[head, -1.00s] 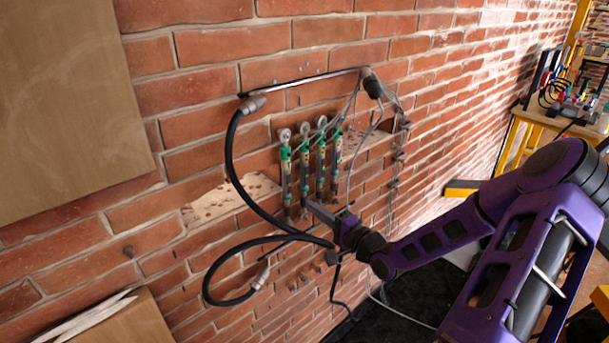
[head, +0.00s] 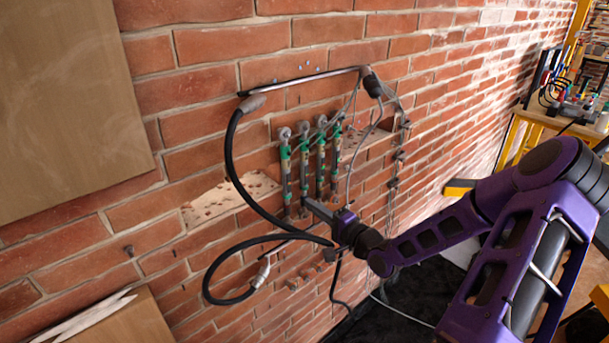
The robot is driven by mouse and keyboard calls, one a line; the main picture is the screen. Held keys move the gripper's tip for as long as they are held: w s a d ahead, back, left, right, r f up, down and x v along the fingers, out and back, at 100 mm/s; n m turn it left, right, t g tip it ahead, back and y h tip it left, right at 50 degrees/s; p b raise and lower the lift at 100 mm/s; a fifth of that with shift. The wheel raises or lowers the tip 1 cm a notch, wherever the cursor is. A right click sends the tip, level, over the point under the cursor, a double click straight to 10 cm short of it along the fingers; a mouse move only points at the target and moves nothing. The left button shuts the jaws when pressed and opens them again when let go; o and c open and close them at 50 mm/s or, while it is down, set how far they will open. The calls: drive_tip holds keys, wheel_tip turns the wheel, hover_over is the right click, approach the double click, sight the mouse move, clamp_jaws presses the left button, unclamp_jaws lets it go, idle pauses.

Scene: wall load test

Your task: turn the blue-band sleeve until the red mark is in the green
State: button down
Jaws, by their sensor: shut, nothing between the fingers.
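Several upright turnbuckle-like sleeves (head: 304,165) with green bands hang side by side on the brick wall, each with a round eye at its top. I cannot pick out a blue band, a red mark or a green zone on any of them at this size. My gripper (head: 307,202) is shut and empty. Its tip is at the lower ends of the sleeves, near the left pair. I cannot tell whether it touches one. The gripper hides a little of the wall below the sleeves.
A thick black hose (head: 230,160) loops left of and below the sleeves. A metal bar (head: 305,80) runs above them, with thin cables hanging at the right. A brown panel (head: 65,100) is at upper left. A workbench (head: 545,118) stands far right.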

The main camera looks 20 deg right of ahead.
drive_tip(key=shift+s+d, duration=0.1)
drive_tip(key=shift+d, duration=0.05)
drive_tip(key=shift+s+d+p, duration=0.1)
drive_tip(key=shift+s+p, duration=0.2)
drive_tip(key=shift+p, duration=0.05)
idle(0.4)
drive_tip(key=p+v, duration=0.2)
drive_tip(key=v, duration=0.5)
idle(0.3)
